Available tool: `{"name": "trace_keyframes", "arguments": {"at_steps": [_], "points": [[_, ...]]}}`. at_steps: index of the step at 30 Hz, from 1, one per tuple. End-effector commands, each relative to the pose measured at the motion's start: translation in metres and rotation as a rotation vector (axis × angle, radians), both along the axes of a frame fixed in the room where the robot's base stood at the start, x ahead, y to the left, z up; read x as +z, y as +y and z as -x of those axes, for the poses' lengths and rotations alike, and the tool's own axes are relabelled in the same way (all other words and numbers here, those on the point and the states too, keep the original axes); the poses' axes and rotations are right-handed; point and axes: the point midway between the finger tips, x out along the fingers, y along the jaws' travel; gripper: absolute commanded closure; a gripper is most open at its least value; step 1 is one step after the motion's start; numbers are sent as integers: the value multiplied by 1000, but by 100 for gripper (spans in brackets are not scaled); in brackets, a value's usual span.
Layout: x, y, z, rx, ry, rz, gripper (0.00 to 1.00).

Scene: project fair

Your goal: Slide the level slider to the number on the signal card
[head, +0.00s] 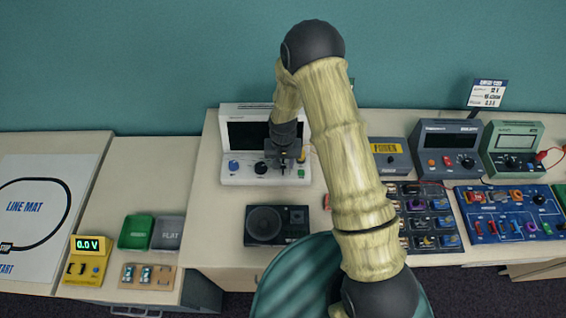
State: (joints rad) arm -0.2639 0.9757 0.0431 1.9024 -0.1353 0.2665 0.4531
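My gripper (283,160) points down in front of the white instrument (242,112), over the right part of its control panel. The fingertips are small and dark, and I cannot tell whether they are apart or touching something. The instrument has a dark screen (245,135), a blue knob (234,166) and a black knob (260,168). I cannot make out the level slider; my gripper and arm cover part of the panel. A small card (487,93) with a dark header stands at the back right; it may be the signal card, but its print is too small to read surely.
A black radio-like box (277,224) sits in front of the white instrument. A grey box with a yellow label (390,153), two meters (443,147) (513,148) and circuit boards (508,214) fill the right. A yellow meter (88,257) stands on the lower left table.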

Motion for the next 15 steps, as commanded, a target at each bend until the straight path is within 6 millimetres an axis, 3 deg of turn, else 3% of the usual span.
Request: {"name": "trace_keyframes", "arguments": {"at_steps": [10, 15], "points": [[1, 0, 0, 0, -1, 0, 58], [11, 0, -1, 0, -3, -1, 58]]}}
